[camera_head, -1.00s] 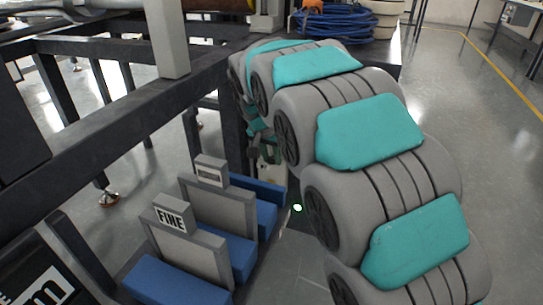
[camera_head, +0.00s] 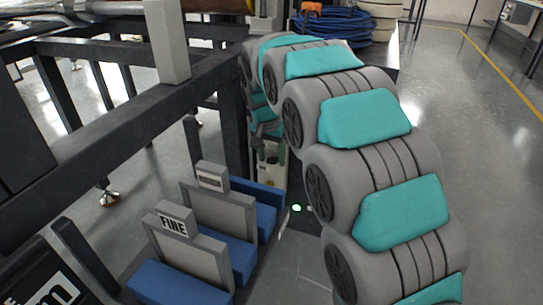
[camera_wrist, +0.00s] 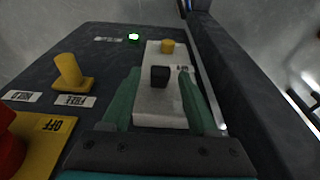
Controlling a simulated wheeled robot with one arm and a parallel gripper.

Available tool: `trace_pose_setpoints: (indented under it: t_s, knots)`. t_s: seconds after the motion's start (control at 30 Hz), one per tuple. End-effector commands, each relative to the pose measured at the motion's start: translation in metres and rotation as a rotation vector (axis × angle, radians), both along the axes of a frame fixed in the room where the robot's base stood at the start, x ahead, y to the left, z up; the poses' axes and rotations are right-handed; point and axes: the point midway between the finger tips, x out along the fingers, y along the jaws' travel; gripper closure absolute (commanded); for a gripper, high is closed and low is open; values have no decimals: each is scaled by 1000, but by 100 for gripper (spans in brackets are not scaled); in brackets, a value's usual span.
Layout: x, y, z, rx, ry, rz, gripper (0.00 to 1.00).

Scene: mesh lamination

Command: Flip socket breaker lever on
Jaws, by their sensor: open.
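In the wrist view, a black lever (camera_wrist: 160,76) stands on a pale plate (camera_wrist: 158,108) set in a dark panel. A yellow knob (camera_wrist: 167,46) is at the far end of the same plate. A small label beside the black lever is too small to read. My gripper (camera_wrist: 160,88) is open, with one green finger on each side of the black lever. Whether either finger touches it cannot be told. In the head view, my gripper (camera_head: 268,142) is small and partly hidden by my arm, over the pale plate (camera_head: 267,172).
A yellow lever (camera_wrist: 70,72) stands left on the panel, near a yellow plate marked OFF (camera_wrist: 50,140) with a red knob (camera_wrist: 8,140). A green light (camera_wrist: 133,38) glows beyond. A dark frame beam (camera_wrist: 245,80) runs along the right. Blue bins (camera_head: 180,283) stand nearby.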

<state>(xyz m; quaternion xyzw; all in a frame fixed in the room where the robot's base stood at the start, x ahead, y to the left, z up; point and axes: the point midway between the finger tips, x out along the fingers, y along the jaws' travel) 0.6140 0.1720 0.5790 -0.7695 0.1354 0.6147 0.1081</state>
Motion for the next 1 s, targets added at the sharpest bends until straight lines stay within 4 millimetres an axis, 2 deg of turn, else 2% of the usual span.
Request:
trace_pose_setpoints:
  t_s: [0.27, 0.37, 0.73, 0.83, 1.0]
  knots:
    - [-1, 0, 5, 1, -1, 0, 40]
    - [-2, 1, 14, 1, -3, 0, 40]
    - [-14, 5, 69, 0, -3, 0, 40]
    - [-15, 6, 76, 1, -5, 1, 40]
    - [-16, 6, 77, 1, -1, 0, 40]
